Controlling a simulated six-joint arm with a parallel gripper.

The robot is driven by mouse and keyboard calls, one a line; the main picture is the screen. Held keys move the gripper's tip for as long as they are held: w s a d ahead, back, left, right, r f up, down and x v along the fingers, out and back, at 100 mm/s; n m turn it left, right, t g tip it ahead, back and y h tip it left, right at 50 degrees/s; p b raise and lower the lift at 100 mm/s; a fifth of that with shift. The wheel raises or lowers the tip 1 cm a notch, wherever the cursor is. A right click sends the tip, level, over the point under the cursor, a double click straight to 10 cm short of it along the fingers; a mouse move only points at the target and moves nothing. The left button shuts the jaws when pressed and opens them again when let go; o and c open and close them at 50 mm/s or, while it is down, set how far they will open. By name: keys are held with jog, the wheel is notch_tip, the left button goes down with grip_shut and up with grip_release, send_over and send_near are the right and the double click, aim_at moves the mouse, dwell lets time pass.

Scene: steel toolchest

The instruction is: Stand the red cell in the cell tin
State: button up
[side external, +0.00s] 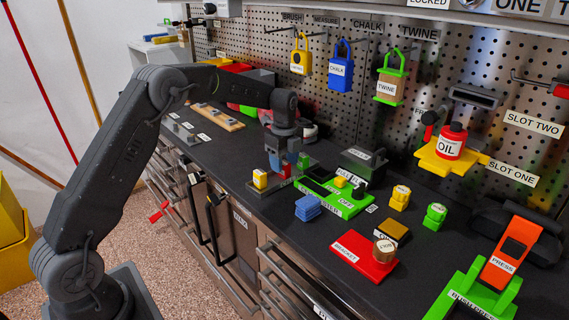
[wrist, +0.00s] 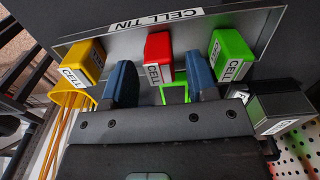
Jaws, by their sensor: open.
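The cell tin (side external: 273,194) is a low grey tray on the bench; in the wrist view its labelled rim (wrist: 190,18) runs across the top. The red cell (wrist: 158,58) appears upright in the tin, between a yellow cell (wrist: 83,63) and a green cell (wrist: 232,55). The yellow cell (side external: 260,178) also shows in the side view, at the tin's left end. My gripper (wrist: 160,72) is open, its blue fingertips on either side of the red cell with gaps visible. In the side view my gripper (side external: 281,158) points down over the tin and mostly hides the red cell.
A green tester (side external: 345,207) lies just right of the tin, with a dark grey box (side external: 362,160) behind it. A red bracket (side external: 365,262) is farther right. A pegboard with hanging padlocks stands behind the bench.

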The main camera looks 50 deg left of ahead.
aim_at(285, 162)
notch_tip(285, 162, up, 11)
jog(key=s+d+r+n+t, duration=0.1)
jog(key=s+d+r+n, duration=0.25)
jog(key=s+r, duration=0.2)
jog(key=s+d+r+n+t, duration=0.25)
jog(key=s+d+n, duration=0.25)
jog(key=s, duration=0.5)
jog(key=s+d+f+n, duration=0.1)
jog(key=s+n, duration=0.2)
jog(key=s, duration=0.3)
jog(key=s+d+f+n+t, duration=0.1)
jog(key=s+d+f+n, duration=0.1)
jog(key=s, duration=0.3)
jog(key=s+d+f+n+t, duration=0.1)
jog(key=s+d+f+n, duration=0.1)
jog(key=s+n, duration=0.2)
jog(key=s, duration=0.2)
jog(key=shift+s+d+f, duration=0.15)
jog(key=shift+s+f, duration=0.1)
jog(key=shift+s, duration=0.1)
